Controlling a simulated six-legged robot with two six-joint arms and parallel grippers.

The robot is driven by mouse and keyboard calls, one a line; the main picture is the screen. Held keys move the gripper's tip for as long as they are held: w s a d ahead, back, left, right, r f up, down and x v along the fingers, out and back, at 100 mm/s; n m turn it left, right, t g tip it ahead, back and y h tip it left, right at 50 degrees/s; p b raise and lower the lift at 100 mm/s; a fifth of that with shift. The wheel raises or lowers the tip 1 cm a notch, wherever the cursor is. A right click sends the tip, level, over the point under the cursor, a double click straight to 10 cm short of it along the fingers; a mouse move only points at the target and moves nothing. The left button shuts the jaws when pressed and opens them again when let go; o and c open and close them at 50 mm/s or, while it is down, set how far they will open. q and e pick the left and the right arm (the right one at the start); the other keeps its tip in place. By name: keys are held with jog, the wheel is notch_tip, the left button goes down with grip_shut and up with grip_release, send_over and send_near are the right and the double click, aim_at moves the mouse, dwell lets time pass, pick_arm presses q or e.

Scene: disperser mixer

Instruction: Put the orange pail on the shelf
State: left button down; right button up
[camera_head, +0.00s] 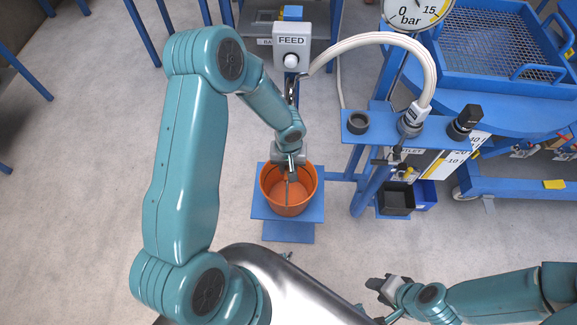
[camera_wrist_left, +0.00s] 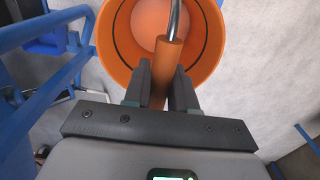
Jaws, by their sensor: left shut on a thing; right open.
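The orange pail (camera_head: 275,201) is over a small square blue plate (camera_head: 313,211) on a blue stand, below the centre of the head view. I cannot tell whether its base touches the plate. My left gripper (camera_head: 289,172) reaches down over the pail. In the left wrist view, its two fingers (camera_wrist_left: 162,88) are closed on the orange grip (camera_wrist_left: 170,56) of the pail's metal handle. The pail (camera_wrist_left: 113,45) looks empty inside. My right gripper (camera_head: 380,287) is open and empty at the lower right, away from the pail. I cannot tell which surface is the shelf.
A FEED button box (camera_head: 291,45) stands behind the pail. To the right are a blue rack (camera_head: 385,121) with a pale hose (camera_head: 365,40), a pressure gauge (camera_head: 415,12), a black bin (camera_head: 397,199) and a blue cart with a mesh tray (camera_head: 490,45).

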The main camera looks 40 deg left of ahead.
pick_arm(q)
jog(key=shift+r, duration=0.15)
jog(key=shift+f+b, duration=0.2)
jog(key=shift+b, duration=0.1)
jog(key=c, duration=0.9)
grip_release()
jog(key=shift+s+r, duration=0.1)
